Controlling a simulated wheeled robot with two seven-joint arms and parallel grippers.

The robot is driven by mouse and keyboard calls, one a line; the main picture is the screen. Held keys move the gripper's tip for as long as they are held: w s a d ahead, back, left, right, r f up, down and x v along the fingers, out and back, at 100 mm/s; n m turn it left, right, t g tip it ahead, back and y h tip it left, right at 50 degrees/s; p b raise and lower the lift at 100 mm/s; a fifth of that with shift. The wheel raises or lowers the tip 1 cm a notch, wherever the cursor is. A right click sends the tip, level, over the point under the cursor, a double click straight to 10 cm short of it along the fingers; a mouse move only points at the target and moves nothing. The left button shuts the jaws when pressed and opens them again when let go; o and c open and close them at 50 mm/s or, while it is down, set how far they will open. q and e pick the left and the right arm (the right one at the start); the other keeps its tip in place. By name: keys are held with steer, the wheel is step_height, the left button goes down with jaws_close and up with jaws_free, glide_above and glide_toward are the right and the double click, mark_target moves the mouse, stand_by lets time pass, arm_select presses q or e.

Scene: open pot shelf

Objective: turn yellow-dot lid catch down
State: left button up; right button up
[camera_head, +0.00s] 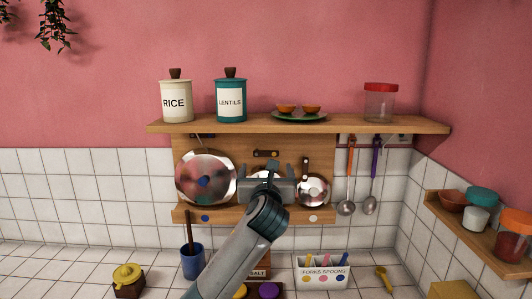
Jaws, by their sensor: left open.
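A wooden lid rack (328,150) hangs under the shelf and holds shiny round lids. A dark catch (265,153) lies level at its middle, just above my left gripper. My left gripper (267,174) is open in front of the middle lid, which it mostly hides; I cannot tell whether it touches anything. The right catch (306,167) points down over the small right lid (314,190). The large left lid (206,178) stands clear of my arm. The ledge shows a blue dot (205,218) and a whitish dot (313,218). No yellow dot shows on the ledge; my arm covers its middle.
The upper shelf (420,126) carries a RICE jar (175,101), a LENTILS jar (231,101), a plate with bowls and a red-lidded jar (380,103). Ladles (346,206) hang at right. A blue cup (192,262) and a FORKS SPOONS box (323,271) stand below.

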arm_select(q)
steer(key=p, duration=0.4)
glide_toward(266, 151)
steer(key=w, duration=0.5)
steer(key=shift+w, duration=1.35)
steer(key=c, duration=1.5)
